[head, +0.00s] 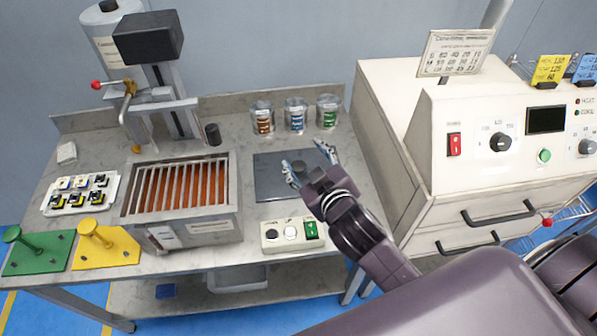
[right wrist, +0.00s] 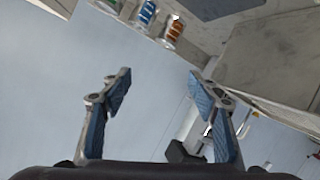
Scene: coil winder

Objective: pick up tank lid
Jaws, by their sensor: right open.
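The tank lid, a flat dark grey plate (head: 270,184) with a small dark knob (head: 299,168), lies on the worktable right of the open tank (head: 228,226) in the head view. My right gripper (head: 311,163) is open over the plate's right part, its fingers on either side of the knob in the picture. I cannot tell whether they touch it. In the right wrist view, the open gripper (right wrist: 161,88) has nothing between its fingers but the distant wall, and a dark patch at the top edge looks like the plate. My left gripper is not in view.
Three jars with coloured contents (head: 295,115) stand behind the plate. A button box (head: 292,234) sits in front of it. A white control cabinet (head: 480,130) rises on the right. A tray of small parts (head: 80,193) and green and yellow stands (head: 103,243) are at left.

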